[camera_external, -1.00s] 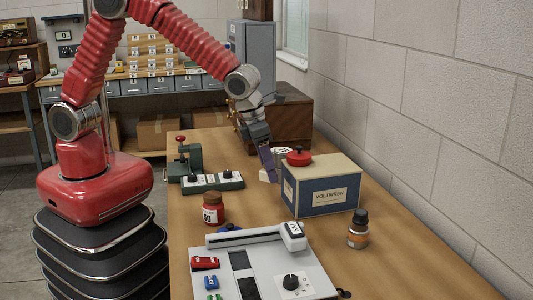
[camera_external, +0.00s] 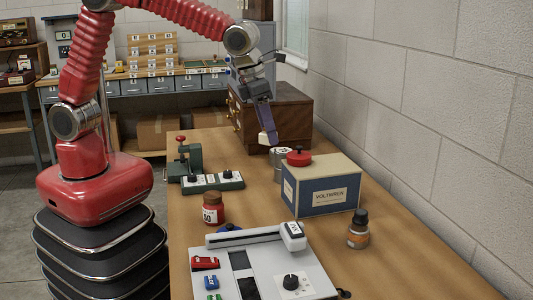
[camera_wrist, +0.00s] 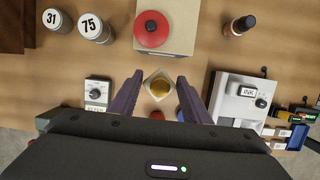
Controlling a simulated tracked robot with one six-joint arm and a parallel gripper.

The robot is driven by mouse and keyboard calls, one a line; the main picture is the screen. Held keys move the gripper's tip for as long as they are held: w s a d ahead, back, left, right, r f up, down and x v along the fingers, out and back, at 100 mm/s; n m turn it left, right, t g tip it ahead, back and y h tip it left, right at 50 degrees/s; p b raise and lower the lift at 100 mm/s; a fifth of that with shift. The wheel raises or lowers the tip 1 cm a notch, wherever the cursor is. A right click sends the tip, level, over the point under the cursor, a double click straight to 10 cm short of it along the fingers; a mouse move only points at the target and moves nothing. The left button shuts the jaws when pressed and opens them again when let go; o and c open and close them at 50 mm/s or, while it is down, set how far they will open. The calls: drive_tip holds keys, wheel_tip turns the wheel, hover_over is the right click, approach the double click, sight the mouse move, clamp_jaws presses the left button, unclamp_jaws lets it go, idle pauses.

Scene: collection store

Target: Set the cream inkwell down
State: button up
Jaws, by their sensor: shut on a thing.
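The cream inkwell (camera_wrist: 159,85) is between the two purple fingers of my gripper (camera_wrist: 160,80) in the wrist view, showing its square pale top and round amber middle. My gripper is shut on it. In the external view my gripper (camera_external: 268,134) is raised above the table, beyond the blue and cream box. Only a small pale part of the inkwell (camera_external: 273,138) shows there at the fingertips, and the rest is hidden by the finger.
The box (camera_external: 320,188) has a red knob. A green knobbed device (camera_external: 212,181), red-labelled jar (camera_external: 213,209), dark-capped bottle (camera_external: 358,230) and grey sorting device (camera_external: 260,270) also stand on the table. Bare wood lies between them.

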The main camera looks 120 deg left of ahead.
drive_tip(key=a+n+g, duration=0.1)
drive_tip(key=a+n, duration=0.3)
drive_tip(key=a, duration=2.7)
drive_tip(key=s+d+x, duration=0.1)
drive_tip(key=d+x, duration=0.1)
drive_tip(key=x, duration=0.8)
drive_tip(key=shift+f+n+y, duration=0.3)
drive_tip(key=shift+f+y, duration=0.1)
drive_tip(key=shift+f, duration=0.1)
drive_tip(key=shift+f, duration=0.1)
drive_tip(key=shift+f, duration=3)
drive_tip(key=shift+f, duration=1.9)
drive_tip(key=shift+f, duration=0.1)
